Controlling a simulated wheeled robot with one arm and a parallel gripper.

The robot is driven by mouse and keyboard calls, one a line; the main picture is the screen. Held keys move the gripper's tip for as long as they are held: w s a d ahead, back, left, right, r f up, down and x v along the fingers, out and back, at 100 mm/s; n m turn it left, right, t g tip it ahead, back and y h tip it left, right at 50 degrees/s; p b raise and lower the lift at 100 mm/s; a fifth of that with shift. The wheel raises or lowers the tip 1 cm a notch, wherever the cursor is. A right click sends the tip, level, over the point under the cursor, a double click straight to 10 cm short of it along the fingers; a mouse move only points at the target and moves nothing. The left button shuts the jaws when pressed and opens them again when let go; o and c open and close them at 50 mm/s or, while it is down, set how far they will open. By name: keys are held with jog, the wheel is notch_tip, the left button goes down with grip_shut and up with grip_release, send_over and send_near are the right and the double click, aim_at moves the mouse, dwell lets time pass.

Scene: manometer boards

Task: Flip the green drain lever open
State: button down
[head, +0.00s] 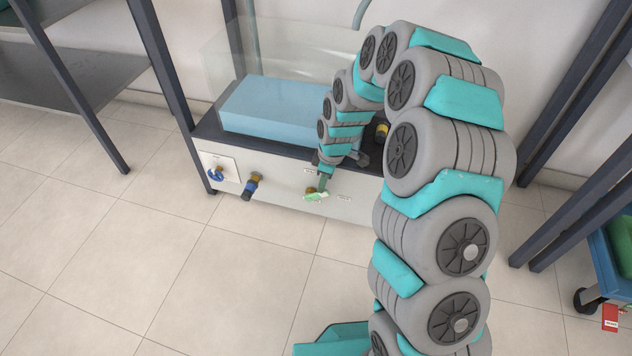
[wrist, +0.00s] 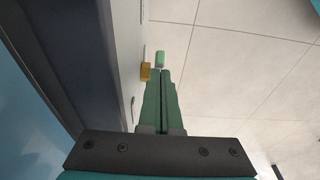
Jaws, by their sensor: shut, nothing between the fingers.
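The green drain lever (head: 316,197) sits on a brass fitting low on the white front panel of the bench, and its handle lies roughly sideways along the panel in the head view. In the wrist view the lever (wrist: 159,58) shows just past my fingertips, with the brass fitting (wrist: 146,72) to their left. My gripper (head: 323,185) points down at the lever from above, its fingers together and empty. It also shows in the wrist view (wrist: 163,74). I cannot tell whether the fingertips touch the lever.
A blue-handled valve (head: 216,174) and a dark blue valve (head: 251,186) stick out of the panel (head: 285,196) to the left. A yellow and black fitting (head: 382,131) is to the right. A clear tank with blue water (head: 275,110) stands above. The tiled floor in front is clear.

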jog(key=shift+s+d+f, duration=0.25)
jog(key=shift+d+f, duration=0.4)
jog(key=shift+d, duration=0.3)
jog(key=shift+f, duration=0.1)
jog(key=shift+w+a+f, duration=0.15)
jog(key=shift+a+f, duration=0.05)
jog(key=shift+a, duration=0.45)
jog(key=shift+a+r, duration=0.25)
jog(key=shift+r, duration=0.15)
jog(key=r, duration=0.2)
jog(key=a+r+p, duration=0.1)
jog(key=shift+w, duration=0.25)
jog(key=s+d+r, duration=0.2)
jog(key=d+r, duration=0.4)
jog(key=d, duration=0.2)
jog(key=shift+s+p, duration=0.3)
jog(key=shift+s, duration=0.05)
jog(key=shift+a, duration=0.1)
